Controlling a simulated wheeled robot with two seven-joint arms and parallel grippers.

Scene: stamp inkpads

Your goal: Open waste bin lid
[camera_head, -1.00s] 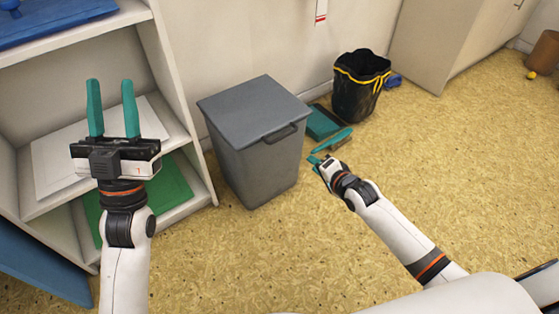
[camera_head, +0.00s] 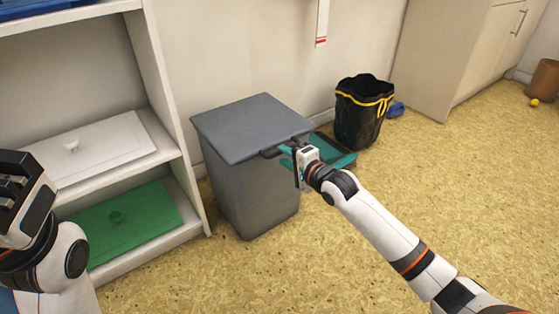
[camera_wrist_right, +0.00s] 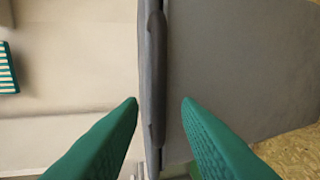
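The grey waste bin (camera_head: 245,195) stands on the floor beside the shelf, with its flat lid (camera_head: 248,125) closed. A dark handle (camera_head: 271,154) sticks out from the lid's front right edge. My right gripper (camera_head: 287,156) is at the handle's right end. In the right wrist view its two teal fingers (camera_wrist_right: 160,101) are apart, with the dark handle bar (camera_wrist_right: 157,70) running between them. A gap shows beside each fingertip.
A white shelf (camera_head: 190,165) stands left of the bin, holding a white lidded item (camera_head: 100,150) and a green one (camera_head: 125,225).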

